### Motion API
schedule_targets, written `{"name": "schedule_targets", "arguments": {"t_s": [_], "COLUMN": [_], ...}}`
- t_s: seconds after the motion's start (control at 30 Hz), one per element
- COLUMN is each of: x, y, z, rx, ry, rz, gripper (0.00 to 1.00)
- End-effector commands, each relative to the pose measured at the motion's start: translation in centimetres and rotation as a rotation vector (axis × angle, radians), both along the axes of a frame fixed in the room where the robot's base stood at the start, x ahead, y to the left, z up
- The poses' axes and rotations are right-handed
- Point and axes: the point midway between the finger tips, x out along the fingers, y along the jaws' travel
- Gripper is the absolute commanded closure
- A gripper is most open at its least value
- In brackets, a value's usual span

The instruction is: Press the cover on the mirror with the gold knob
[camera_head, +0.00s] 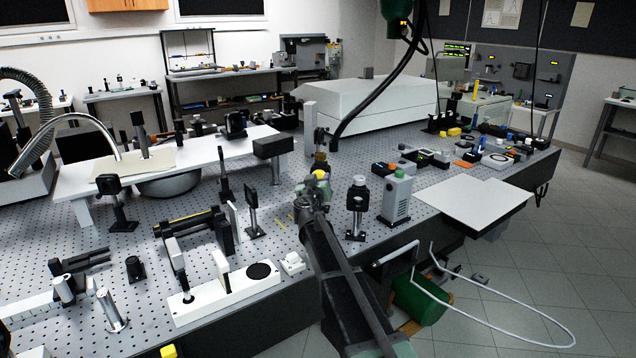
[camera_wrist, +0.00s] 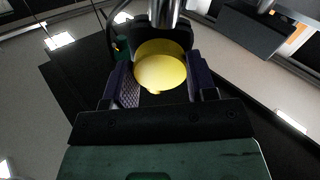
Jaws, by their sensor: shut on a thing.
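My gripper (camera_head: 313,190) is at the middle of the optical table. It is shut on a yellow round cover (camera_wrist: 160,68), which shows between the two fingers in the wrist view. The cover also shows as a small yellow patch at the gripper's tip (camera_head: 320,174). A black round mount (camera_wrist: 185,38) with a silver post stands right behind the cover in the wrist view. The cover overlaps its face, and I cannot tell whether they touch. In the head view a small dark mount with a gold-coloured part (camera_head: 320,156) stands just beyond my gripper. The mirror face is hidden.
A black mount on a post (camera_head: 357,195) and a grey box with a green top (camera_head: 397,195) stand close to the right. A thin black post mount (camera_head: 251,205) stands to the left. A white sheet (camera_head: 470,200) lies at the right edge.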

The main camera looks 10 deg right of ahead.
Motion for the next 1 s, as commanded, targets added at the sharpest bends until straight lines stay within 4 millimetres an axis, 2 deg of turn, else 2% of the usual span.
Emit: {"name": "schedule_targets", "arguments": {"t_s": [0.17, 0.2, 0.4, 0.67, 0.77, 0.87, 1.0], "x": [0.4, 0.5, 0.4, 0.3, -0.4, -2.0, -5.3], "y": [-0.1, -0.2, -0.2, -0.1, 0.1, 0.6, 1.9], "z": [0.0, 0.0, 0.0, 0.0, 0.0, 0.0, -0.1], "rx": [0.000, 0.000, 0.000, 0.000, 0.000, 0.000, 0.000], "ry": [0.000, 0.000, 0.000, 0.000, 0.000, 0.000, 0.000], "rz": [0.000, 0.000, 0.000, 0.000, 0.001, 0.001, 0.002], "gripper": [0.77, 0.47, 0.18, 0.18, 0.18, 0.18, 0.18]}}
